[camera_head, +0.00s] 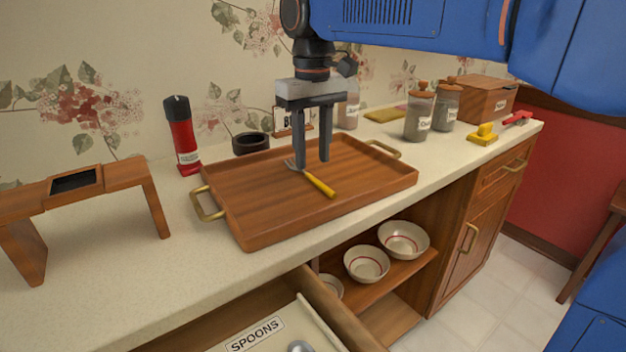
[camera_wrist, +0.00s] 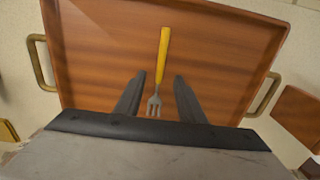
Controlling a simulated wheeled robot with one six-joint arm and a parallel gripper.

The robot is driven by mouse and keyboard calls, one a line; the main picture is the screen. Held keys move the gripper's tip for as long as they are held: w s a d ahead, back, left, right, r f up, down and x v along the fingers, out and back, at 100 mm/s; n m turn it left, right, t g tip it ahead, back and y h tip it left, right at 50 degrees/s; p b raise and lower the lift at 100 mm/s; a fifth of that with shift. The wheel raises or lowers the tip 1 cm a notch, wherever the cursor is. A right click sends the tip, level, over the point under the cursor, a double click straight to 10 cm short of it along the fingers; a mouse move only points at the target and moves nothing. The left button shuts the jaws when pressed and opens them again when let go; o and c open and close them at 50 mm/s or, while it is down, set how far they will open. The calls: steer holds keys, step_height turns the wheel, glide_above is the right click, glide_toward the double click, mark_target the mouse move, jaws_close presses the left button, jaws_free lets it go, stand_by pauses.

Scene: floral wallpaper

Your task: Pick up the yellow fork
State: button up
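The yellow fork (camera_head: 318,183) has a yellow handle and metal tines and lies flat on the wooden tray (camera_head: 255,213). My gripper (camera_head: 312,165) points down over the tray, with its fingers at the tine end of the fork. In the wrist view the fork (camera_wrist: 163,55) lies with its handle pointing away, and its tines show between the two spread fingers of my gripper (camera_wrist: 161,85). My gripper is open and empty. How high the fingertips are above the tray is hard to tell.
A red bottle (camera_head: 183,140) and a black round dish (camera_head: 251,143) stand behind the tray. Glass jars (camera_head: 419,118) are to the right. A wooden stand (camera_head: 80,188) is at left. An open drawer (camera_head: 335,312) labelled SPOONS lies below the counter's front edge.

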mark_target(313, 176)
steer(key=shift+f, duration=2)
jaws_close()
steer(key=shift+r, duration=0.15)
